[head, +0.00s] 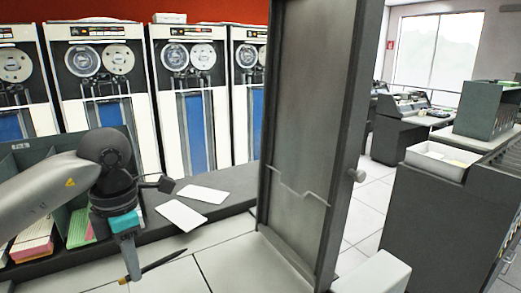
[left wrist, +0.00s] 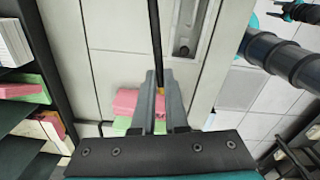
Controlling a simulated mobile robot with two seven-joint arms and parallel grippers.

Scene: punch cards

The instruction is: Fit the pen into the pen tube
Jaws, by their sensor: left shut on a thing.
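My left gripper (head: 131,268) reaches down from the left in the head view. It is shut on a thin dark pen (head: 163,261) with a tan end. The pen slants up to the right, above the pale surface. In the left wrist view the fingers (left wrist: 161,92) are close together. The dark pen (left wrist: 156,35) runs away from them to the top edge, with a yellow-orange bit between the tips. I cannot make out a thing that is surely the pen tube. A dark jointed part at the upper right of the wrist view may be my right arm; its jaws are unclear.
A dark card rack (head: 38,247) with pink and green card stacks stands at the left. White cards (head: 181,215) lie on the dark ledge. A tall grey panel (head: 308,120) stands right of the pen. Tape cabinets (head: 105,75) line the back.

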